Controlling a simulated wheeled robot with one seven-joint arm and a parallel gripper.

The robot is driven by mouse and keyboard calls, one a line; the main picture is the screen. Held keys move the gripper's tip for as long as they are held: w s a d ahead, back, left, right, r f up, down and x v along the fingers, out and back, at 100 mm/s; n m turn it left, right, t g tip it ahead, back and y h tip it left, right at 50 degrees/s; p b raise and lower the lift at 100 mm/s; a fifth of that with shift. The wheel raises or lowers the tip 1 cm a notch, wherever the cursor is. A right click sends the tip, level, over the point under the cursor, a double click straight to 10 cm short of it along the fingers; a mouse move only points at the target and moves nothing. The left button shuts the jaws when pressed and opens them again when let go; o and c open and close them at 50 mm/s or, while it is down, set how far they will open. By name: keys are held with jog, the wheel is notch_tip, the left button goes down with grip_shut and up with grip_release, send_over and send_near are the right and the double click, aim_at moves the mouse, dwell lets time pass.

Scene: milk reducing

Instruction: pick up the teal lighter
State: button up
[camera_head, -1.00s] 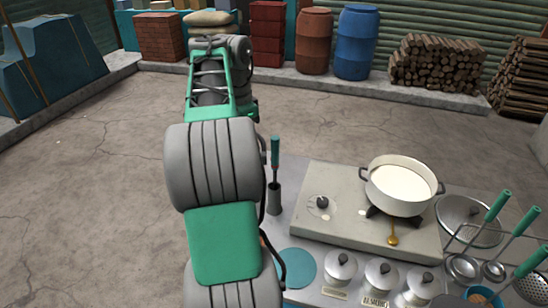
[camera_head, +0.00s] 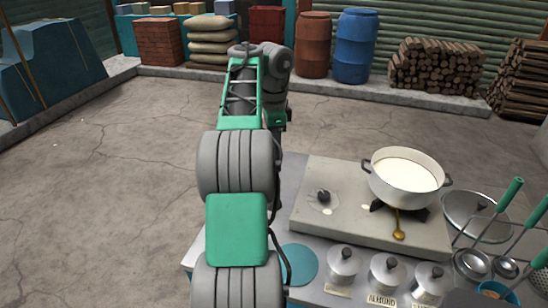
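My arm rises through the middle of the view and bends at its far end. My gripper is not visible; the arm hides whatever is beyond the bend. The teal lighter cannot be made out now. The place just left of the stove, where a teal-handled stick stood upright in a grey holder earlier, is covered by my arm.
Lidded canisters (camera_head: 343,263) and a teal disc (camera_head: 298,265) are in front. Teal-handled ladles (camera_head: 500,207) stand at right. Open floor lies left.

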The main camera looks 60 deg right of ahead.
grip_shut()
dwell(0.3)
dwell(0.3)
